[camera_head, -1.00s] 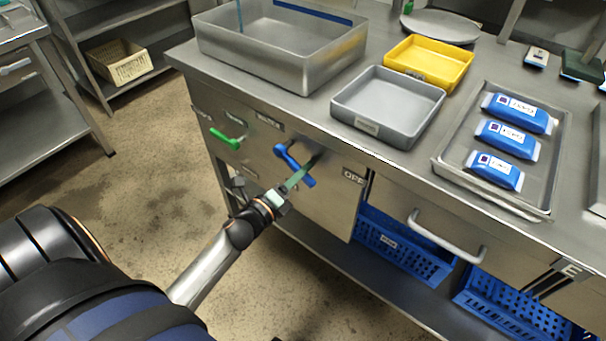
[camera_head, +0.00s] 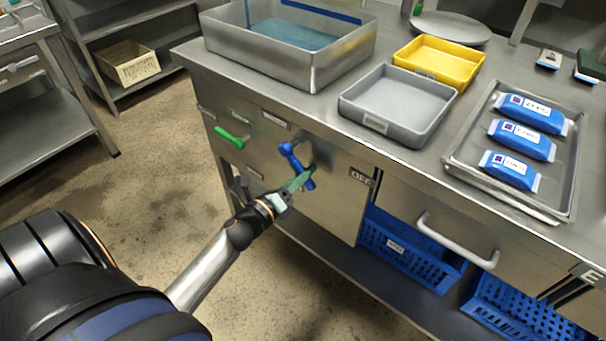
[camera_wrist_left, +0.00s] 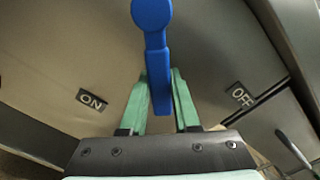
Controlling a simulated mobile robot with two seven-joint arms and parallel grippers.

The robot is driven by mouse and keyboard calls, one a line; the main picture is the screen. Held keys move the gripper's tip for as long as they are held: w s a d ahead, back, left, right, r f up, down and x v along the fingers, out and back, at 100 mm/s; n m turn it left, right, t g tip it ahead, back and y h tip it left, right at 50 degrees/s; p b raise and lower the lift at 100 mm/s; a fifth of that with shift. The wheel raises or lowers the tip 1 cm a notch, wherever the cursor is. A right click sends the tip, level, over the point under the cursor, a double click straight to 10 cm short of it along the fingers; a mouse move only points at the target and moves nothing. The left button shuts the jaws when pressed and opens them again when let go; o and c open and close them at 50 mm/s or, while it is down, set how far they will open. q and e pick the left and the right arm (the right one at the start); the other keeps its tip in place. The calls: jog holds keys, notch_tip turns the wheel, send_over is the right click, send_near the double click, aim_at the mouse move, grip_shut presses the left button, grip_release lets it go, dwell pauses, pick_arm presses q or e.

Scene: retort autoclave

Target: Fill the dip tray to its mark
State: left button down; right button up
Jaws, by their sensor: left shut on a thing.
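The dip tray (camera_head: 315,77) is the large steel tray at the back left of the counter. Blue-green water (camera_head: 292,34) covers part of its floor, and a thin stream (camera_head: 247,14) comes down at its left. A blue line (camera_head: 320,11) runs along its inner back wall, above the water. The blue lever (camera_head: 289,152) on the counter front slants down to the right; it also shows in the left wrist view (camera_wrist_left: 153,28), between ON and OFF labels. My left gripper (camera_head: 303,180) is shut on the blue lever, its green fingers on either side. My right gripper is out of view.
A green lever (camera_head: 228,139) sits left of the blue one. A grey tray (camera_head: 372,122), a yellow tray (camera_head: 425,75) and a steel tray (camera_head: 509,205) with blue packs stand on the counter. A drawer handle (camera_head: 455,244) juts out at right.

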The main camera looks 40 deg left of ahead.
pick_arm(q)
jog(key=c, duration=0.6)
grip_release()
jog(key=shift+c, duration=0.2)
jog(key=shift+s, duration=0.1)
jog(key=s, duration=1.2)
jog(key=shift+s+a, duration=0.15)
jog(key=shift+a, duration=0.3)
